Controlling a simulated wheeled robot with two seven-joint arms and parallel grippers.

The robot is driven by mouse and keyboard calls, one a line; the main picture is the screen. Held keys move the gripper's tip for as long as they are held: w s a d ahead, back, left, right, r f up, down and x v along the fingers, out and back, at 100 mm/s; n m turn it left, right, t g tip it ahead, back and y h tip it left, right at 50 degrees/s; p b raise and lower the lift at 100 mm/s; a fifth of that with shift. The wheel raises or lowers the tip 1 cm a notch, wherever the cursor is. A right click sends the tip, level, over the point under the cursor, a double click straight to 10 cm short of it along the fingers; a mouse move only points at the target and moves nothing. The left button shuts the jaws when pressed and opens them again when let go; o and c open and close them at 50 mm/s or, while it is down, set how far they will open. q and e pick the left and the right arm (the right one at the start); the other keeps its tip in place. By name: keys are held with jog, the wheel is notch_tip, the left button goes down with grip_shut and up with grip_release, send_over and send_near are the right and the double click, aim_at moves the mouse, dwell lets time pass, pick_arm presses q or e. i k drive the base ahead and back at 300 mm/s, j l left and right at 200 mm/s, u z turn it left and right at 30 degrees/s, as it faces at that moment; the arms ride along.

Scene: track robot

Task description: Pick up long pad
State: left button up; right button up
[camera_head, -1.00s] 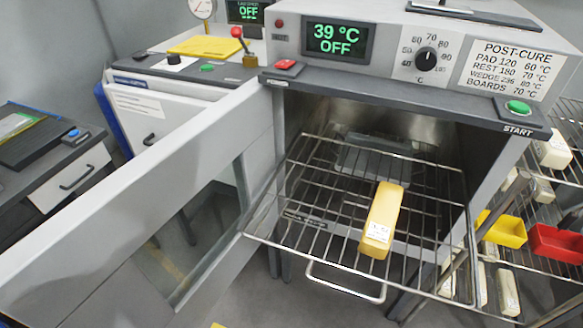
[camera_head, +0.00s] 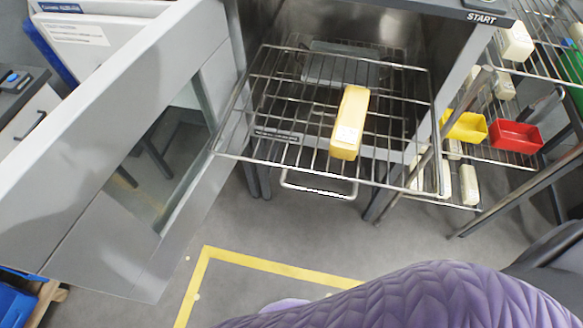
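A long yellow pad (camera_head: 350,120) lies on the pulled-out wire rack (camera_head: 282,150) of the open oven. It has a pale label near its front end, and it points front to back, slightly tilted to the right. Neither of my grippers shows in the view, and nothing touches the pad.
The oven door (camera_head: 130,130) stands open at the left. A shelf at the right holds a yellow bin (camera_head: 466,127), a red bin (camera_head: 516,136) and several cream blocks (camera_head: 469,185). A purple quilted shape (camera_head: 420,298) fills the bottom right. Yellow tape (camera_head: 270,264) marks the floor.

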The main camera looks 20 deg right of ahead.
aim_at(345, 141)
jog(key=j+z, duration=0.35)
jog(key=k+j+z, duration=0.15)
jog(key=z, duration=0.25)
jog(key=k+j+z, duration=0.1)
jog(key=j+z, duration=0.25)
